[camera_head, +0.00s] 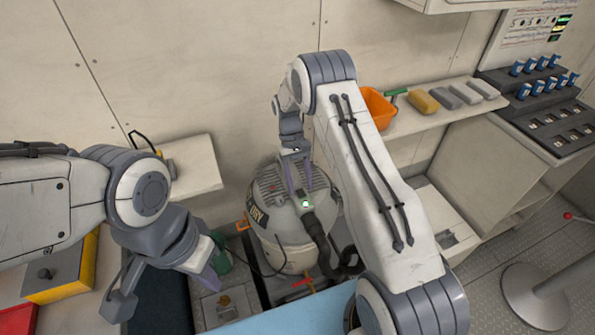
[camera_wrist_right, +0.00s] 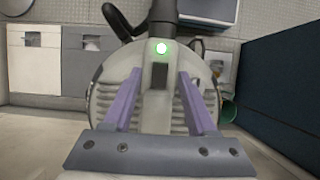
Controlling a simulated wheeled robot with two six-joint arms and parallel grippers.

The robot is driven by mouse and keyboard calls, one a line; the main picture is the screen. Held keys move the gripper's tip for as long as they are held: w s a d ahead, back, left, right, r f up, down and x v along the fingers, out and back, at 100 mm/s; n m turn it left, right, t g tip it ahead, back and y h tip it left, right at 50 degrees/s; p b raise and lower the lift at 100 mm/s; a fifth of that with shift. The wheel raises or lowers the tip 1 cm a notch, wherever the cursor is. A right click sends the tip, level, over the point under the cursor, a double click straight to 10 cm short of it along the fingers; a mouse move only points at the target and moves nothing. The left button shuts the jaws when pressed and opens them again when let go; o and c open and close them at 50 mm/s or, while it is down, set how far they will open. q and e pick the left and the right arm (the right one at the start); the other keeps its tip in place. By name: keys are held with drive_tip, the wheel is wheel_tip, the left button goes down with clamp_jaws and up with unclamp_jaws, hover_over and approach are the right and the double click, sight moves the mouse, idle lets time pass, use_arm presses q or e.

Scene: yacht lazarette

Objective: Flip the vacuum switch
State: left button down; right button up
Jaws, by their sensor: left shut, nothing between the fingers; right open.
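The vacuum (camera_head: 290,258) is a round, pale canister with a ribbed top and a black hose, standing in the middle of the head view. Its top also shows in the right wrist view (camera_wrist_right: 106,98). A green light (camera_wrist_right: 162,48) is lit on its top, with a dark rectangular switch (camera_wrist_right: 160,76) beside it. My right gripper (camera_head: 300,190) is open above the vacuum top, its purple fingers on either side of the switch in the wrist view. I cannot tell whether they touch it. My left gripper (camera_head: 210,278) is shut and empty, left of the vacuum.
A shelf at the back right holds an orange bucket (camera_head: 377,108), a yellow sponge (camera_head: 422,102) and grey blocks. A yellow box (camera_head: 63,270) stands at the left under my left arm. A green container (camera_head: 221,262) stands close to the vacuum's left side.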

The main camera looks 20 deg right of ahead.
drive_tip(key=b+v, duration=0.1)
drive_tip(key=v, duration=0.7)
drive_tip(key=shift+w+r+b, duration=0.2)
drive_tip(key=shift+r+b, duration=0.15)
drive_tip(key=shift+b, duration=0.05)
drive_tip(key=shift+w+r, duration=0.1)
drive_tip(key=shift+r, duration=0.25)
drive_tip(key=shift+a, duration=0.1)
